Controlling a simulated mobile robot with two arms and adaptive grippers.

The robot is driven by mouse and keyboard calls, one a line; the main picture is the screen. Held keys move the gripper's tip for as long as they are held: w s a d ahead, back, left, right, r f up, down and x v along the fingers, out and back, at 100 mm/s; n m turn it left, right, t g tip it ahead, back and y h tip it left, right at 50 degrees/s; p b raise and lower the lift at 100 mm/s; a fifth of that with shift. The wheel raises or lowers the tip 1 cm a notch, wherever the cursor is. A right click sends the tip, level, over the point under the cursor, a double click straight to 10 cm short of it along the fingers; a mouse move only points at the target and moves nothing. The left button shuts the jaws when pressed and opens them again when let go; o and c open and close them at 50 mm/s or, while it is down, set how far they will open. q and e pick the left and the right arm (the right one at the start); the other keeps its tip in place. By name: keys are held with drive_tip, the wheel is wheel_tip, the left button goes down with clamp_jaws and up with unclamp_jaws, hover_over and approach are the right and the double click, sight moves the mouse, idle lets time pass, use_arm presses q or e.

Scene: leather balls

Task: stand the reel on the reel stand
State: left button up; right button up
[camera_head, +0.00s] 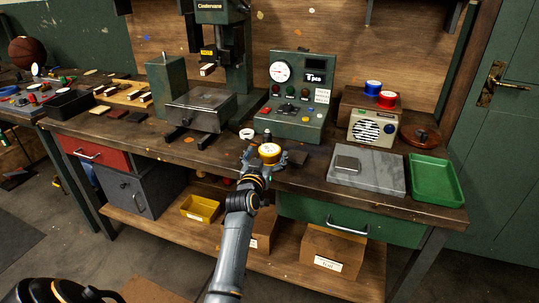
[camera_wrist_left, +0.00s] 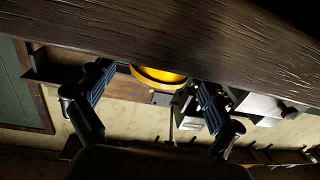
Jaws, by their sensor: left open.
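A grey slab (camera_head: 367,170) and a green tray (camera_head: 436,180) lie to the right. A radio (camera_head: 373,130) stands before a box bearing a blue reel (camera_head: 373,87) and a red reel (camera_head: 387,99). A control box (camera_head: 298,95) and a drill press (camera_head: 203,107) stand behind and left.

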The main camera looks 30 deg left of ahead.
sight(270, 148)
use_arm(q)
drive_tip(key=shift+x, duration=1.55)
drive_tip(key=shift+d, duration=0.1)
drive_tip(key=c, duration=1.5)
